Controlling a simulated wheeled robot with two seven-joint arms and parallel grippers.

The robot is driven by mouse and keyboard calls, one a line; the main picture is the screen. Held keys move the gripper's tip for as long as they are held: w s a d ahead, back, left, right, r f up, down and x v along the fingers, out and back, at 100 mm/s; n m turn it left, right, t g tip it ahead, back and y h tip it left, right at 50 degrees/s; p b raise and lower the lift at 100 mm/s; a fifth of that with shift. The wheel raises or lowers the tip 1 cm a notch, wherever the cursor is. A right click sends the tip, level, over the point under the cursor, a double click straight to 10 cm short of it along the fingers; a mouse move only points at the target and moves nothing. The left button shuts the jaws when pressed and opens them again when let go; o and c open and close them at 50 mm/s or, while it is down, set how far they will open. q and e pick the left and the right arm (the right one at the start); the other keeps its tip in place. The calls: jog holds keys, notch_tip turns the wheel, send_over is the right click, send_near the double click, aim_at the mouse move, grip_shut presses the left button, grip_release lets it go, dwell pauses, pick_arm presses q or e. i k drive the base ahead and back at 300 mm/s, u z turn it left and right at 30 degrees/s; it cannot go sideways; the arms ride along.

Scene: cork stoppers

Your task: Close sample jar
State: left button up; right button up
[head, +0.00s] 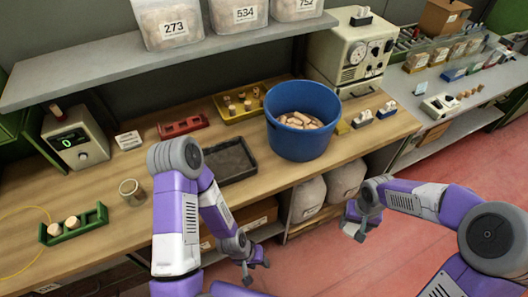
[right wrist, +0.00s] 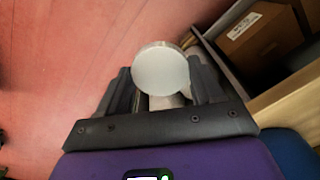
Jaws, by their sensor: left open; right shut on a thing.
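The sample jar (head: 132,192), a small round glass container with tan contents, stands upright on the wooden bench at the left. Its top looks uncovered. My right gripper (head: 357,224) is far to the right of it, out over the red floor in front of the bench. In the right wrist view, that gripper (right wrist: 163,92) is shut on a pale grey round disc (right wrist: 161,68), which looks like the jar lid. My left gripper (head: 247,272) is open and empty, low in front of the bench edge, right of the jar.
A green rack (head: 74,225) with corks stands left of the jar. A black tray (head: 230,160), a blue bucket of corks (head: 303,135), a red rack (head: 183,127) and a digital instrument (head: 76,138) stand on the bench. A grey shelf (head: 110,72) overhangs the back.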

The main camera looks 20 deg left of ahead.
aim_at(131, 190)
jog(key=z, duration=0.35)
jog(key=k, duration=0.35)
jog(key=u, duration=1.25)
